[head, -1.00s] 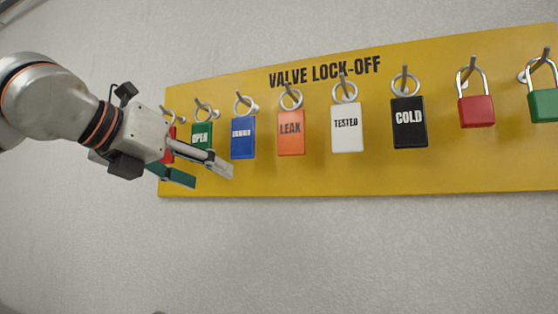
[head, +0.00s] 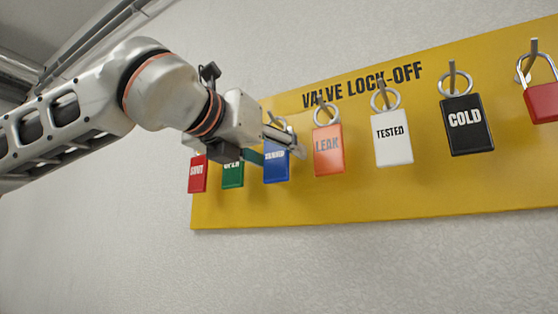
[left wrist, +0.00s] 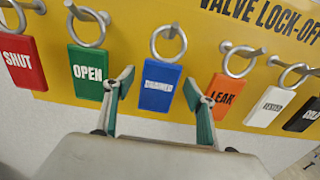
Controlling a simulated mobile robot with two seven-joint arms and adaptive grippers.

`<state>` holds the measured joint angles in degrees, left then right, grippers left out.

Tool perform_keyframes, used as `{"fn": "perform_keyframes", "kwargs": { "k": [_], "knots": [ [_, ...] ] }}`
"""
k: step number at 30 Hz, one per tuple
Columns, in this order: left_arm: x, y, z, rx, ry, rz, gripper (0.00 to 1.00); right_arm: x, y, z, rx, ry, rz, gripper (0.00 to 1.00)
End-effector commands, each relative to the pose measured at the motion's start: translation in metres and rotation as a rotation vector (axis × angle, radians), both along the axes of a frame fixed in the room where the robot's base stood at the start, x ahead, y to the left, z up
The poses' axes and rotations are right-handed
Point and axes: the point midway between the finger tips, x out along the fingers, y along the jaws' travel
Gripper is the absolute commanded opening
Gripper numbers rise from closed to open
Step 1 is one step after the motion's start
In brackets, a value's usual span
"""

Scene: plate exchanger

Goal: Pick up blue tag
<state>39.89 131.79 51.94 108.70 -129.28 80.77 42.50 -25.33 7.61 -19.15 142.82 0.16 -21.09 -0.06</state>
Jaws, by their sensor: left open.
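The blue tag (head: 276,168) hangs by a ring from a peg on the yellow board, between the green and orange tags. My left gripper (head: 280,150) is open in front of it and hides its upper part in the head view. In the left wrist view the blue tag (left wrist: 160,86) shows between the two fingertips (left wrist: 158,88) of my left gripper, with a gap on each side. Its ring (left wrist: 168,42) is above the fingers. Contact with the tag does not show. My right gripper is not in view.
The yellow board (head: 350,195) is on a pale textured wall. The green tag (left wrist: 88,75) and orange tag (left wrist: 225,97) hang close beside the fingers. Red (head: 197,175), white (head: 393,138) and black (head: 466,125) tags and a red padlock (head: 541,102) also hang there.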

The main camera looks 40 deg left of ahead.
Motion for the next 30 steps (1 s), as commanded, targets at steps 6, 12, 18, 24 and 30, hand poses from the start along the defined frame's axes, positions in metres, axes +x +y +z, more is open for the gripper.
{"fn": "perform_keyframes", "kwargs": {
  "k": [6,12,18,24,30],
  "knots": [
    [0.009,0.003,0.000,-0.001,0.000,0.000,0.56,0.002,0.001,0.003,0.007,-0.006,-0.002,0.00],
    [0.009,0.003,0.001,-0.001,-0.001,0.000,0.40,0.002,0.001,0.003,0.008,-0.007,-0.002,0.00],
    [0.009,0.003,0.000,-0.001,0.000,-0.001,0.15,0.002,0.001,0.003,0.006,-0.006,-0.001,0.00],
    [0.009,0.003,0.000,-0.001,0.000,0.000,0.15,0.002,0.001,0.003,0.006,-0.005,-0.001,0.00],
    [0.008,0.003,0.011,-0.001,-0.003,0.001,0.15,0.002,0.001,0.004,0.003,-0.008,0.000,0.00]
  ]
}}
